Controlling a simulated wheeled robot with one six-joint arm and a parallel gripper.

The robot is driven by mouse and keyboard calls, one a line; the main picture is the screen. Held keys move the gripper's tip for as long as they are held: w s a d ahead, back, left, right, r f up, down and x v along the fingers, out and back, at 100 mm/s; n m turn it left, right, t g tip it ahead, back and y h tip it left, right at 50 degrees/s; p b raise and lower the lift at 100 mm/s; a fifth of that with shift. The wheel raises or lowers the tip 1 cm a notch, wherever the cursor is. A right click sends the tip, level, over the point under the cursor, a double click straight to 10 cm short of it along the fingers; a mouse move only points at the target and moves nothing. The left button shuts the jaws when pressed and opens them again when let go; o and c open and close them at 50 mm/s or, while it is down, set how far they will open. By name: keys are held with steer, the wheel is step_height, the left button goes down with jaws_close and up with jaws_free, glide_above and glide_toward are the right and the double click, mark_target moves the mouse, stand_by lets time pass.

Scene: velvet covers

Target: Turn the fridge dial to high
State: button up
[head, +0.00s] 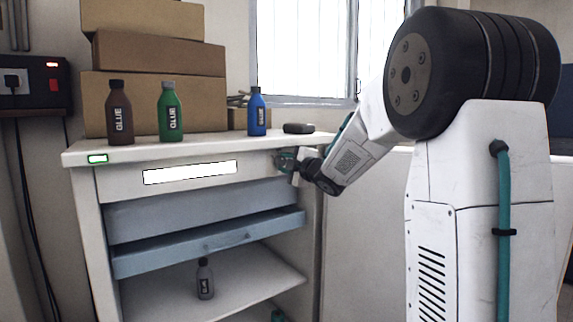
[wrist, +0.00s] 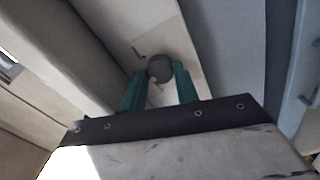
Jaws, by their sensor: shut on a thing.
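The fridge is a white cabinet (head: 120,184) with an open front. Its dial (wrist: 159,67) is a dark round knob on the pale front panel, between the two green fingers of my gripper (wrist: 161,82) in the wrist view. My gripper is shut on the dial. In the head view my gripper (head: 288,160) is at the right end of the upper front panel and hides the dial. A small mark shows on the panel beside the dial in the wrist view, too small to read. I cannot tell the dial's setting.
Brown (head: 120,112), green (head: 170,112) and blue (head: 257,112) glue bottles stand on top, with cardboard boxes (head: 150,60) behind and a dark flat object (head: 298,128) near my gripper. A blue drawer (head: 210,242) juts out below. A grey bottle (head: 205,280) stands on the shelf.

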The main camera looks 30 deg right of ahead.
steer(key=m, duration=0.7)
steer(key=shift+f, duration=0.1)
steer(key=m, duration=0.7)
stand_by(0.6)
steer(key=o, duration=1)
steer(key=shift+c, duration=0.2)
steer(key=shift+s, duration=0.1)
steer(key=s, duration=0.7)
steer(key=shift+s+d, duration=0.15)
steer(key=shift+s, duration=0.15)
